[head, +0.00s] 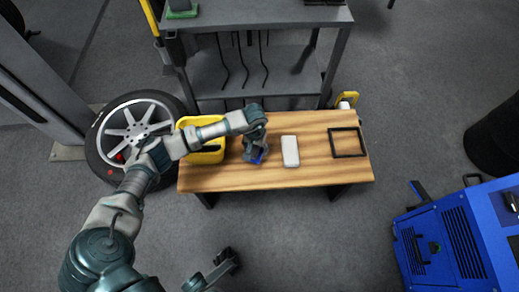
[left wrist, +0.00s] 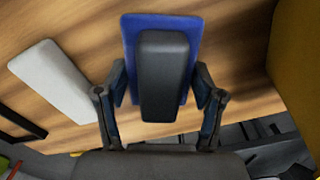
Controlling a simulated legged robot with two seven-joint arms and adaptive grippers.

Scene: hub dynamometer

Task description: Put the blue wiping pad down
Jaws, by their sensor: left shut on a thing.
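The blue wiping pad (left wrist: 160,23) is a flat blue plate with a dark block-shaped handle (left wrist: 164,78). My left gripper (head: 255,153) is shut on it, with one finger on each side in the left wrist view. In the head view only a small blue part of the pad (head: 258,157) shows below the gripper, over the wooden bench top (head: 230,180). I cannot tell whether the pad touches the wood. A dark gripper (head: 213,272), seemingly my right one, is low in the head view, off the bench; its jaw state is unclear.
A yellow bin (head: 206,155) stands left of the left gripper. A white block (head: 290,151) lies just right of it, with bare wood between. A black square frame (head: 347,142) lies farther right. A grey shelf unit (head: 255,75) stands behind, and a wheel (head: 132,130) left.

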